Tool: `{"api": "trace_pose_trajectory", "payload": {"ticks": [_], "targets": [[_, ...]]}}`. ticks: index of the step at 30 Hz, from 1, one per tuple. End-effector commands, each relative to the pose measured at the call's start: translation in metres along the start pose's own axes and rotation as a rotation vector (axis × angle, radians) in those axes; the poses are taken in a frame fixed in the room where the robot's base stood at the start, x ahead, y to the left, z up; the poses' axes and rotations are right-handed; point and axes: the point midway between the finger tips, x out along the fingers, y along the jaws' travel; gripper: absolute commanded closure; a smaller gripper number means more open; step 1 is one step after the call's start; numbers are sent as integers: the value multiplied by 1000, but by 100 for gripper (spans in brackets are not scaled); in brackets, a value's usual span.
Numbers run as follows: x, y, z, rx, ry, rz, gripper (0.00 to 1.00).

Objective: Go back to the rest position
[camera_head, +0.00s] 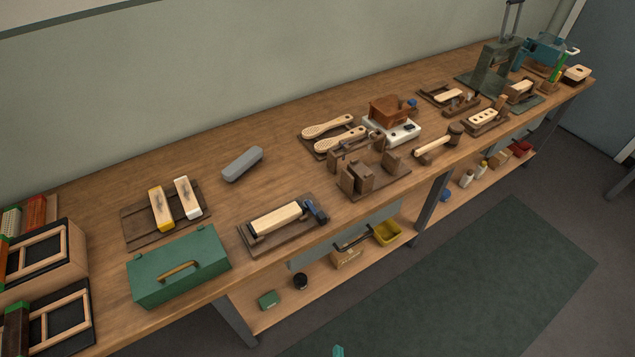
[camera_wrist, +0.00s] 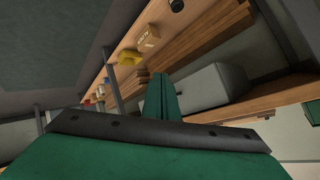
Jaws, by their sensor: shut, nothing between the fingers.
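My gripper (camera_wrist: 163,98) shows in the wrist view as green fingers pressed together, with nothing between them. It is in free air in front of the bench, and the lower shelf (camera_wrist: 190,30) shows tilted beyond it. In the head view only a small teal tip (camera_head: 338,351), likely my gripper, shows at the bottom edge, over the floor. It is apart from the wooden workbench (camera_head: 270,150) and touches nothing that I can see.
The bench holds a green toolbox (camera_head: 178,266), a clamped wooden block (camera_head: 278,218), brushes (camera_head: 330,125) and a mallet (camera_head: 437,146). The lower shelf carries a yellow bin (camera_head: 387,233) and a cardboard box (camera_head: 346,258). The green floor mat (camera_head: 470,285) is clear.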

Motion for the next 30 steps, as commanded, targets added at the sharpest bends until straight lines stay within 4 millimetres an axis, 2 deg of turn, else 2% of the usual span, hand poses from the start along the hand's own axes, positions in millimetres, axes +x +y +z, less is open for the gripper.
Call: {"api": "trace_pose_trajectory", "payload": {"ticks": [1, 5, 9, 15, 18, 21, 30], "targets": [[-20, -4, 1, -49, 21, 3, 100], [-66, -20, -9, -183, 100, -2, 100], [-117, -45, -27, -324, 189, -29, 100], [-178, -84, -54, -481, 300, -87, 100], [-196, -98, -63, -529, 335, -112, 100], [-206, -105, -69, -553, 355, -125, 100], [-208, -107, -70, -558, 359, -128, 100]]}}
